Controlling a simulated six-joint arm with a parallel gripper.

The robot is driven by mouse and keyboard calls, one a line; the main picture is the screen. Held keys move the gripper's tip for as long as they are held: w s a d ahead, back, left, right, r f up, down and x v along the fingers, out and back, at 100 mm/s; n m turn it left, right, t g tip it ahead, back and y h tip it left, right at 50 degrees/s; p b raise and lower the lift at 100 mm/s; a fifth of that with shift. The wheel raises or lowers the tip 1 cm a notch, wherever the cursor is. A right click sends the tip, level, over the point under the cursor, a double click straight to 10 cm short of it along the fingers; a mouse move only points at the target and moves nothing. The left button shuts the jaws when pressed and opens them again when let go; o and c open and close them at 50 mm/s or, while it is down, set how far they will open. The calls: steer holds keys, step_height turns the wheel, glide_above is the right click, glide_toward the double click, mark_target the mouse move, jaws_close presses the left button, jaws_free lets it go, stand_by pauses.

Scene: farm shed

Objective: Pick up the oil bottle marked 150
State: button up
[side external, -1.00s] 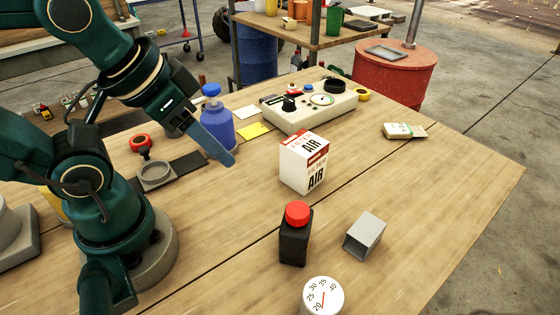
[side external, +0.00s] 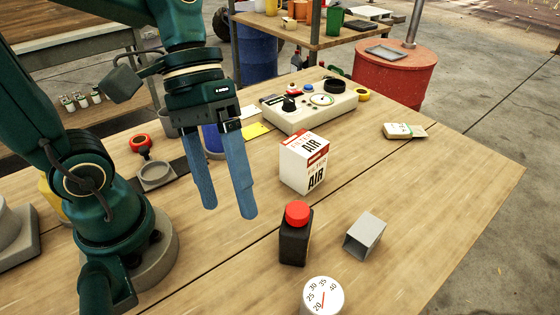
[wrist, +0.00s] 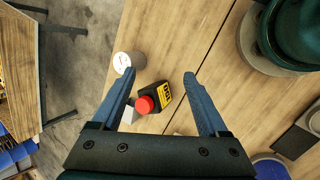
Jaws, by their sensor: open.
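A black bottle (side external: 294,246) with a red cap stands upright on the table in the side view. In the wrist view the black bottle (wrist: 158,98) shows a yellow label with dark marking too small to read surely. My gripper (side external: 229,211) is open and empty, pointing down, above the table to the left of and behind the bottle. In the wrist view the bottle appears between the two blue fingers of my gripper (wrist: 159,75), well beyond the tips and nearer the left finger.
A white AIR box (side external: 302,166) stands behind the bottle. A grey square tube (side external: 364,237) lies to its right, and a round dial (side external: 322,295) stands in front.

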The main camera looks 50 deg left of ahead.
mark_target(304, 221)
steer(key=w+d+n+g+h, duration=0.1)
steer(key=w+n+h, duration=0.1)
steer(key=w+d+f+n+g+h, duration=0.1)
steer(key=w+n+h, duration=0.1)
steer(key=h, duration=0.1)
steer(key=w+d+n+g+h, duration=0.1)
steer(key=w+n+h, duration=0.1)
steer(key=n+h, duration=0.1)
steer(key=shift+w+f, duration=0.1)
steer(key=shift+f, duration=0.05)
steer(key=n+h, duration=0.1)
steer(key=w+f+n, duration=0.1)
steer(key=w+f+n+h, duration=0.1)
steer(key=shift+w+a+t+h, duration=0.1)
steer(key=shift+a+t+h, duration=0.2)
steer(key=shift+t, duration=0.1)
steer(key=f+n, duration=0.1)
steer(key=f+n+t+h, duration=0.1)
steer(key=f+n, duration=0.1)
steer(key=shift+w+a+f+t+h, duration=0.25)
steer(key=shift+w+a+t+h, duration=0.05)
steer(key=shift+w+a+h, duration=0.1)
steer(key=shift+s+f+n, duration=0.15)
steer(key=shift+f+n, duration=0.2)
steer(key=shift+n, duration=0.05)
steer(key=shift+s+d, duration=0.15)
steer(key=shift+d, duration=1.1)
steer(key=shift+s+d, duration=0.1)
steer(key=shift+d, duration=1.1)
jaws_close()
